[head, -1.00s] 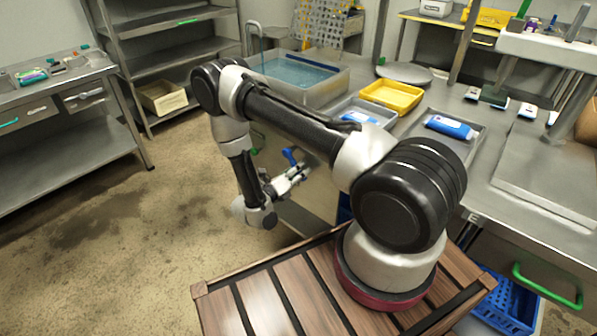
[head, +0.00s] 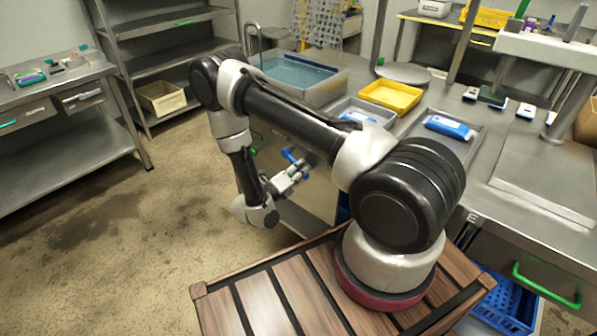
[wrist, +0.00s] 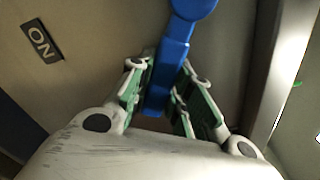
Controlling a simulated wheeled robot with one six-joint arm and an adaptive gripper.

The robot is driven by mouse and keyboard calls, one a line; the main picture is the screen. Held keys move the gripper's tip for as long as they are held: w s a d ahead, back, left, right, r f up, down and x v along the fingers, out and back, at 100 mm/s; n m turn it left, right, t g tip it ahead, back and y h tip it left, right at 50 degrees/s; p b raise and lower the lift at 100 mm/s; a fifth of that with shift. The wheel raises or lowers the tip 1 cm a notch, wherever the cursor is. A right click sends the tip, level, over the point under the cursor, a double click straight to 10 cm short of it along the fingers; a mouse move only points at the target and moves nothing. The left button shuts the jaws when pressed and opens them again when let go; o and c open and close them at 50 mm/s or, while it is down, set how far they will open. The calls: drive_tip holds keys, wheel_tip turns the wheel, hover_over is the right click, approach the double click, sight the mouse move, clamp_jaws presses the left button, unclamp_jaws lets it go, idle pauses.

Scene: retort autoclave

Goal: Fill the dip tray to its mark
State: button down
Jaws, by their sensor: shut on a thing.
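The dip tray looks to be the open metal basin (head: 333,88) at the back of the counter, with clear bluish water (head: 293,73) in it. A dark line runs along its far inner wall near the water; whether the water meets it is too small to tell. A metal tap (head: 253,38) stands at its back left. My gripper (head: 296,168) is low beside the counter's front. In the wrist view my gripper (wrist: 160,88) is shut on a blue lever (wrist: 176,52), its green-lined fingers on either side. An "ON" label (wrist: 41,41) is left of the lever.
A yellow tray (head: 391,96), a grey tray with a blue item, and another tray holding a blue packet (head: 450,127) sit right of the basin. Shelving (head: 165,65) stands behind left. The floor left of my arm is clear.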

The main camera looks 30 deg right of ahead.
drive_tip(key=r+n, duration=0.2)
drive_tip(key=n, duration=0.1)
drive_tip(key=shift+s+d, duration=0.1)
drive_tip(key=shift+s, duration=0.25)
drive_tip(key=shift+s+r+n, duration=0.1)
drive_tip(key=shift+r+n, duration=0.35)
drive_tip(key=shift+n, duration=0.35)
drive_tip(key=shift+r+n, duration=0.45)
drive_tip(key=shift+n, duration=0.35)
drive_tip(key=c, duration=1.3)
unclamp_jaws()
drive_tip(key=v, duration=1.2)
